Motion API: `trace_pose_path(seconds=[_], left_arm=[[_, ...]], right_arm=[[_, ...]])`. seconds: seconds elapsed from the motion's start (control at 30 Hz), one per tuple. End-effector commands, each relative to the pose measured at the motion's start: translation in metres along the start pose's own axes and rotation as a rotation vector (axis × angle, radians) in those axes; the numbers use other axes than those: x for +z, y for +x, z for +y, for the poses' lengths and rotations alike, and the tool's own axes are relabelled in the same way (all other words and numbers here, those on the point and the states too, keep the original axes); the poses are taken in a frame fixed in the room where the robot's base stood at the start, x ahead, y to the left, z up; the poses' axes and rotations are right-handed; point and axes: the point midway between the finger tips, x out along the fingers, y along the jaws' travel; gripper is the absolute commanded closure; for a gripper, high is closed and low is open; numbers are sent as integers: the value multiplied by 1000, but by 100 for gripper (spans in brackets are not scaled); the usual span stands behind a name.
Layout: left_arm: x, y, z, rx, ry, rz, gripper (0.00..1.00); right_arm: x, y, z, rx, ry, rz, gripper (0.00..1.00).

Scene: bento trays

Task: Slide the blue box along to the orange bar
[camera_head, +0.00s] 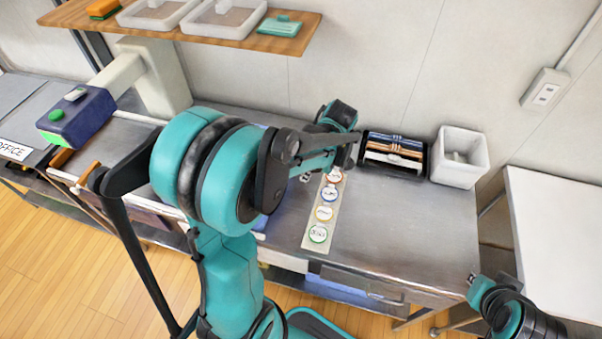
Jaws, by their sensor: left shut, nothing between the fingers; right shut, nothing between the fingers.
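A dark blue box (80,117) with green and white parts on top stands at the left, below a pale grey column. Two short orange bars lie near its front: one (62,158) just below the box, another (88,172) further right. A sliver of something blue shows behind my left arm; most of it is hidden. My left arm fills the middle of the view. Its gripper (305,177) appears shut over the bench beside the label strip, largely hidden by arm links. My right gripper (474,279) is shut at the lower right, off the bench's front corner, far from the blue box.
A strip with several round labels (323,213) lies on the metal bench (400,235). A dark rack (393,155) and a white bin (459,157) stand at its back. A wooden shelf (300,36) with white trays hangs above. The bench's right part is clear.

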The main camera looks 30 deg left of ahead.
Motion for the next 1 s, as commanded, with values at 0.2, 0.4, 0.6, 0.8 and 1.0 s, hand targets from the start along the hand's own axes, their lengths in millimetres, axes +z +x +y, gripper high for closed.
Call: trace_pose_path(seconds=[0.2, 0.4, 0.6, 0.8, 1.0], left_arm=[[1, 51, 1, 0, 0, -1, 100], [-5, 86, 0, 1, -2, -1, 100], [-31, 90, 0, 1, 0, -1, 100], [-38, 92, 0, 2, 2, -1, 100], [-38, 92, 0, 2, 3, -1, 100]], right_arm=[[10, 14, 0, 0, 0, 0, 100], [16, 23, 0, 0, 0, 0, 100], [17, 24, 0, 0, 0, 0, 100], [17, 24, 0, 0, 0, 0, 100], [17, 24, 0, 0, 0, 0, 100]])
